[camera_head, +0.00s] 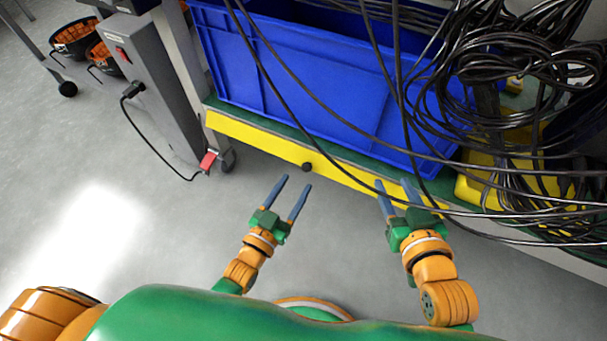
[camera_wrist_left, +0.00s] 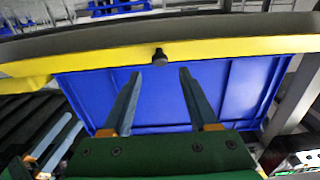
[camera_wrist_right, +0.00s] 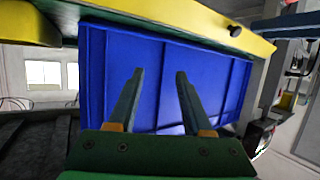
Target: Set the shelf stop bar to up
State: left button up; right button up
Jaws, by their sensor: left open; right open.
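The shelf stop bar (camera_head: 255,141) is a long yellow bar along the front of the green-edged shelf, just below the blue bin. A black knob (camera_head: 307,167) sits on it. My left gripper (camera_head: 294,183) is open and empty, with its fingertips short of the knob. In the left wrist view the knob (camera_wrist_left: 160,57) lies just beyond and between the fingertips. My right gripper (camera_head: 392,184) is open and empty near the bar's right part, and its fingers overlap the bar in the head view. Contact there cannot be told. In the right wrist view the knob (camera_wrist_right: 235,31) is off to the upper right.
The blue bin (camera_head: 310,95) stands on the shelf behind the bar. Black cables (camera_head: 500,70) hang at the right and loop across the bin and bar. A grey box (camera_head: 150,85) with a red switch is at the left. The floor (camera_head: 130,200) at the left is clear.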

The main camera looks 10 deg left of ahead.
aim_at(306, 168)
pick_arm(q)
jog(key=b+x, duration=0.1)
jog(key=x, duration=0.2)
jog(key=shift+w+f, duration=0.1)
jog(key=shift+b+x, duration=0.4)
jog(key=shift+x, duration=0.7)
jog(key=shift+w, duration=0.1)
grip_shut()
pick_arm(e)
notch_tip(306, 168, up, 14)
jog(key=a+t+y, duration=0.2)
jog(key=t, duration=0.6)
jog(key=shift+f+n+y, duration=0.15)
jog(key=shift+n+y, duration=0.25)
